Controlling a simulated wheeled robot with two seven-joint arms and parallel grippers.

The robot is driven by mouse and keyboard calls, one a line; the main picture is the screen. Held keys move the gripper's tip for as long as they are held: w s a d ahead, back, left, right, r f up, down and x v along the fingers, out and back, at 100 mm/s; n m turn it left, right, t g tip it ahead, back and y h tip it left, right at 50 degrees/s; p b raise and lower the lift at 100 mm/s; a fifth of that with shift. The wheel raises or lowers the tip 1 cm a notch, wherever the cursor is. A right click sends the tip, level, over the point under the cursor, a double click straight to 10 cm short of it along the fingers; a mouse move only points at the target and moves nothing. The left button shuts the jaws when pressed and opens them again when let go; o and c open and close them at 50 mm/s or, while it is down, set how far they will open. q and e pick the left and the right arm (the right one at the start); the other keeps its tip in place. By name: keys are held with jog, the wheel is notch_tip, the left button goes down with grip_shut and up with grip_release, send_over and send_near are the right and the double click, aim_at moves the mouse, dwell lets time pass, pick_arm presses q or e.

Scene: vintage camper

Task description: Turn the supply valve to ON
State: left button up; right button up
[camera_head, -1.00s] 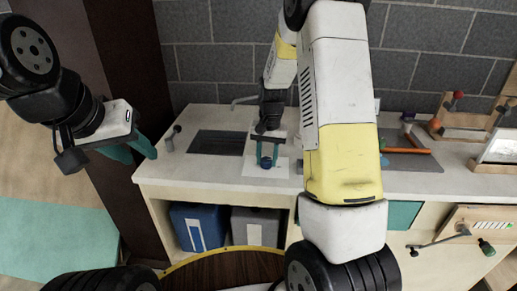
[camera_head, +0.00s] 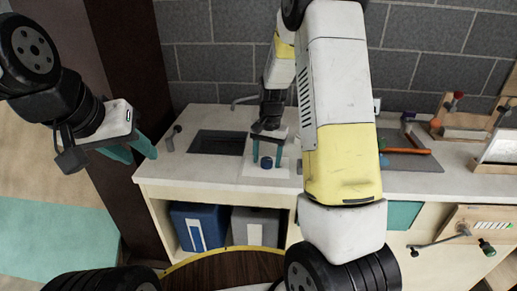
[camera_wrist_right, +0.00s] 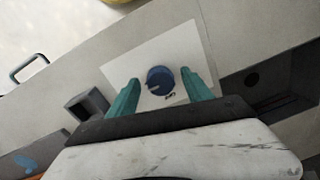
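The valve appears as a round blue knob (camera_head: 267,163) on a white plate (camera_head: 253,168) on the counter. In the right wrist view the knob (camera_wrist_right: 160,78) has a dark pointer mark on its left side and small dark lettering beside it, too small to read surely. My right gripper (camera_head: 267,157) is open, with one teal finger on each side of the knob and gaps between; how far above the plate its fingertips are I cannot tell. My left gripper (camera_head: 134,153) is open and empty, left of the counter.
An orange-handled tool (camera_head: 405,151) lies on a grey mat to the right. Blue (camera_head: 198,226) and grey bins (camera_head: 256,226) stand under the counter.

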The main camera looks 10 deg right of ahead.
aim_at(268, 160)
jog(key=shift+s+d+r, duration=0.1)
jog(key=shift+r, duration=1.85)
jog(key=shift+d+r, duration=0.1)
jog(key=shift+r, duration=1.85)
jog(key=shift+r, duration=0.15)
jog(key=s+a+r+n+t, duration=0.1)
jog(key=s+r+n+t, duration=0.2)
jog(key=s+r, duration=0.4)
jog(key=s+a+r+n+t+y, duration=0.1)
jog(key=s+r+n+t, duration=0.2)
jog(key=s+r, duration=0.5)
jog(key=s, duration=0.8)
jog(key=shift+s+a+y, duration=0.3)
jog(key=shift+s, duration=0.05)
jog(key=shift+r, duration=0.1)
